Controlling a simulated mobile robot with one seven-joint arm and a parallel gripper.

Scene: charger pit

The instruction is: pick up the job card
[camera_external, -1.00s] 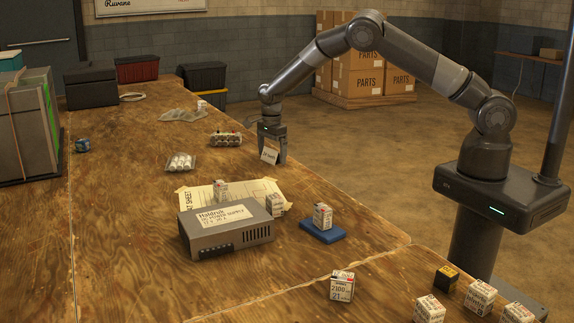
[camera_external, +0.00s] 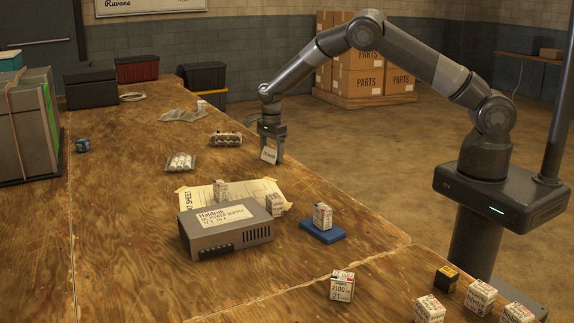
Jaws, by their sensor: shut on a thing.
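My gripper (camera_external: 271,158) points straight down and is shut on the card. The card stands tilted between the fingers. The fingertips are close to the bench top; I cannot tell whether the card still touches the wood.
A battery-like pack (camera_external: 181,163) and a row of small parts (camera_external: 225,139) lie left of my gripper. Nearer are a grey power supply (camera_external: 226,230), a paper sheet (camera_external: 262,187) and a blue pad (camera_external: 322,232) bearing a small box. The wood just around the card is clear.

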